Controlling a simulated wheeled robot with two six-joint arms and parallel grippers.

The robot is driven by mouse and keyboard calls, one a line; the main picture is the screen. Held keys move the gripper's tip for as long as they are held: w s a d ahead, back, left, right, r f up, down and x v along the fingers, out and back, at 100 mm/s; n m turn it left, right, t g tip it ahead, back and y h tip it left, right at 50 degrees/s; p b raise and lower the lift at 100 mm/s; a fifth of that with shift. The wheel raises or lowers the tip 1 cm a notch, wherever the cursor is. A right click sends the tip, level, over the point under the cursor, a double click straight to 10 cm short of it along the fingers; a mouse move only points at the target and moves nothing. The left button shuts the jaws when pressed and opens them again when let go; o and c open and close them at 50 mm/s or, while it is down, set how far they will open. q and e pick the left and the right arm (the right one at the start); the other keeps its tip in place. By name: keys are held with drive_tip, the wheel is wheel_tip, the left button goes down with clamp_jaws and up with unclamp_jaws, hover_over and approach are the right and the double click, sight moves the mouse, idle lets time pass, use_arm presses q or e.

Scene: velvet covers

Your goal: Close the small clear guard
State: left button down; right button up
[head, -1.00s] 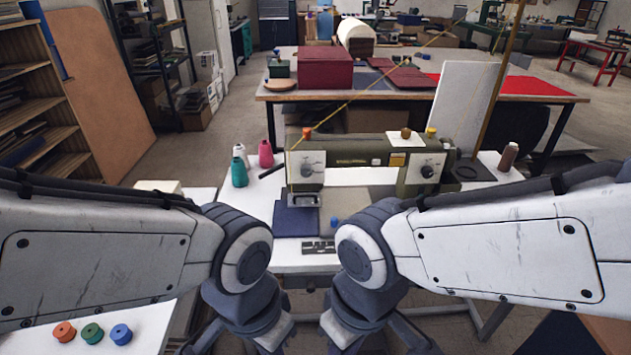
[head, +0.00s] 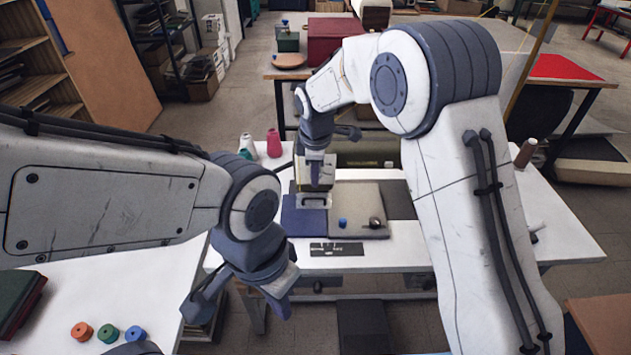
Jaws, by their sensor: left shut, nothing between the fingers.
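The sewing machine (head: 365,155) stands on the white table, largely hidden by my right arm. The small clear guard (head: 314,202) shows as a pale-edged frame at the foot of the machine's head, above the navy cloth. Its hinge and exact angle are hard to make out. My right gripper (head: 316,180) points down just in front of the machine head, its tip by the guard's upper edge. I cannot tell whether they touch, or how far its fingers are apart. My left gripper (head: 262,282) is shut and empty, low at the table's front left corner, well away from the guard.
Navy cloth (head: 303,222) and a beige plate (head: 365,200) with a blue knob (head: 343,223) lie before the machine. Thread cones (head: 273,143) stand at its left, a brown spool (head: 525,152) at right. Several coloured bobbins (head: 107,333) sit on the left table.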

drive_tip(key=w+f, duration=0.1)
drive_tip(key=w, duration=0.1)
drive_tip(key=p, duration=0.3)
hover_over(317, 206)
drive_tip(key=shift+n, duration=0.4)
drive_tip(key=x, duration=0.3)
drive_tip(key=s+x, duration=0.1)
drive_tip(key=x, duration=0.2)
drive_tip(key=s+x, duration=0.1)
drive_tip(key=x, duration=0.2)
drive_tip(key=shift+f, duration=0.6)
clamp_jaws()
